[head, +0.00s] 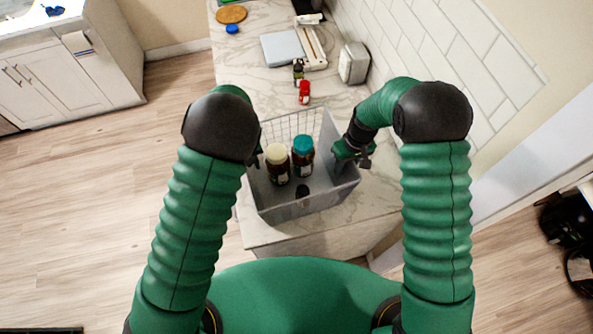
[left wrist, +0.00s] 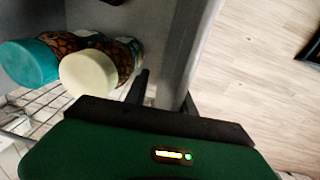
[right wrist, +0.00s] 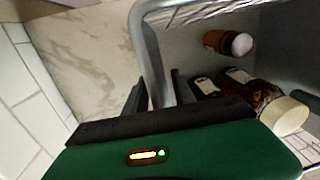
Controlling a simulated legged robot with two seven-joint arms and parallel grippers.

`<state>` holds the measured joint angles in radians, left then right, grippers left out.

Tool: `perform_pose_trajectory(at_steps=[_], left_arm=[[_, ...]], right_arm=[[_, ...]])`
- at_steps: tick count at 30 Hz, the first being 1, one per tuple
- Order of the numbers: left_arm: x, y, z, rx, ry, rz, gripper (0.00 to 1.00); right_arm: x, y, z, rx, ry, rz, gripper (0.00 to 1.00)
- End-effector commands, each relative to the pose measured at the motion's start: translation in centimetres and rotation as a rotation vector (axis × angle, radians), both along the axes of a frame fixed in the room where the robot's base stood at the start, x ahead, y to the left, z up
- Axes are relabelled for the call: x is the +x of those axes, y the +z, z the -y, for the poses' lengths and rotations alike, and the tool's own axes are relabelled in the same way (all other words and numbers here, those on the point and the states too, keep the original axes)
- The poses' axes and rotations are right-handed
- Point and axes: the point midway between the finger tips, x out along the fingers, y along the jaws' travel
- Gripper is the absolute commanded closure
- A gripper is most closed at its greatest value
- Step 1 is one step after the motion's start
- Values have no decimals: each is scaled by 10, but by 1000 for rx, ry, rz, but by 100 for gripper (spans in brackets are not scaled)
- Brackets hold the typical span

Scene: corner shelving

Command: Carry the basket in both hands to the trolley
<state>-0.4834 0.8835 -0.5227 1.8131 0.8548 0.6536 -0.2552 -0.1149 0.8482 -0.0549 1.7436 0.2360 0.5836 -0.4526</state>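The grey basket (head: 290,209) has a wire-mesh far side and sits over the near end of the marble counter; whether its base touches the counter is hard to tell. Inside are a jar with a cream lid (head: 278,166) and a jar with a teal lid (head: 302,156), side by side. My left gripper (head: 257,160) is at the basket's left wall; in the left wrist view its fingers (left wrist: 165,92) straddle that wall closely. My right gripper (head: 353,156) is at the right wall; in the right wrist view its fingers (right wrist: 160,92) close around the rim.
Behind the basket on the counter (head: 375,205) are a red bottle (head: 304,92), a small dark bottle (head: 298,71), a scale-like grey plate (head: 282,48) and a toaster-like box (head: 354,62). A tiled wall is on the right. Open wooden floor (head: 90,190) lies to the left.

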Motion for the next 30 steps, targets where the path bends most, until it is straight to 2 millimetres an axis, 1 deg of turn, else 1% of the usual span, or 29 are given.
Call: perform_pose_trajectory(at_steps=[2, 9, 30], left_arm=[[0, 0, 0, 0, 1, 0, 69], [2, -1, -1, -2, 1, -2, 100], [2, -1, 0, -1, 0, -1, 100]], right_arm=[[0, 0, 0, 0, 1, 0, 69], [2, 0, -1, -1, 1, -1, 100], [2, -1, 0, 0, 0, -1, 100]])
